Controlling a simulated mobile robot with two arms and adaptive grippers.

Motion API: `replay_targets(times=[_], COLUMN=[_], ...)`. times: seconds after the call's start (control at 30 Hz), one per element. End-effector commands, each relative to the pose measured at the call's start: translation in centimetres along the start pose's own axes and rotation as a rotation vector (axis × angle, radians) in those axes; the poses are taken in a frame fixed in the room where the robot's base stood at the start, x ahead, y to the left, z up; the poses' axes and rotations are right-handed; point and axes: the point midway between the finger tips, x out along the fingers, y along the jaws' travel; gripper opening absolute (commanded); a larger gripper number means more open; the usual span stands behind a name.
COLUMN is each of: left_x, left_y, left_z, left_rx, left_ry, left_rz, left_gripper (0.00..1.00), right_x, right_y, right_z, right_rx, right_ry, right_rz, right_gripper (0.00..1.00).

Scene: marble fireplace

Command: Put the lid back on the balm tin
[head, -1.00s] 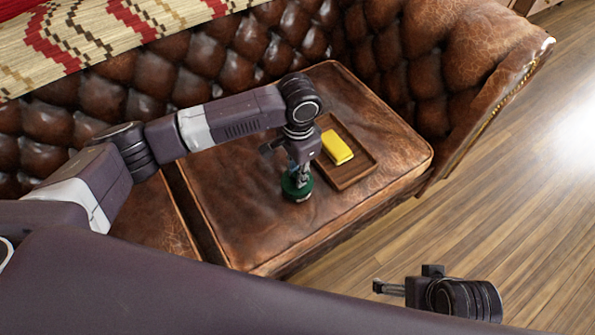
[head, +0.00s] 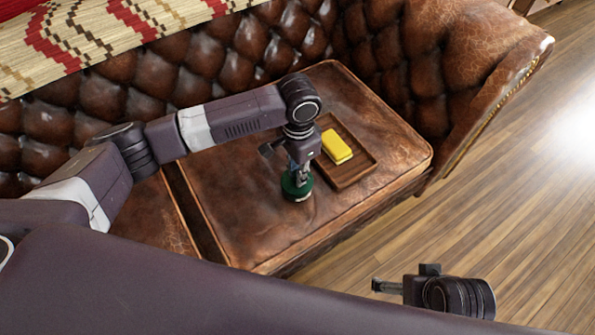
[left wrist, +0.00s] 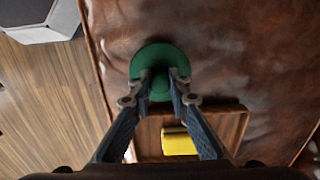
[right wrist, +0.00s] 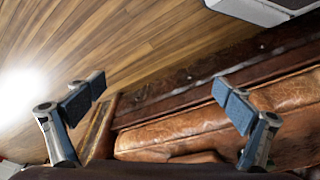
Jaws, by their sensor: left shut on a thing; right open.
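My left gripper (head: 299,176) points down over the sofa seat and is shut on the green round lid (head: 297,187). In the left wrist view its fingertips (left wrist: 160,80) close on the middle of the lid (left wrist: 157,57), which looks like a flat green disc from above. The balm tin cannot be told apart from the lid; anything under the lid is hidden, so I cannot tell whether the lid is seated. My right gripper (right wrist: 160,88) is open and empty, away from the seat, above the floor at the sofa's front.
A brown tray (head: 350,179) with a yellow block (head: 336,146) lies just right of the lid on the leather seat (head: 240,215). The tufted backrest (head: 215,70) and armrest (head: 470,75) bound the seat. The seat left of the lid is clear.

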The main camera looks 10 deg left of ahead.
Motion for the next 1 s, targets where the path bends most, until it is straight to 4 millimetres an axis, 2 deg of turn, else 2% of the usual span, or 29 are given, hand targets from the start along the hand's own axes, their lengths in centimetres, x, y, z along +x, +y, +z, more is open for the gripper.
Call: replay_targets(times=[1.0], left_x=[-0.1], left_y=[0.0], left_z=[0.0], left_rx=[0.000], left_ry=[0.000], left_rz=[0.000], left_gripper=[0.00], right_x=[2.1], right_y=[-0.3], right_z=[0.4], right_rx=[0.002], right_ry=[-0.014], right_rz=[-0.006], right_gripper=[0.96])
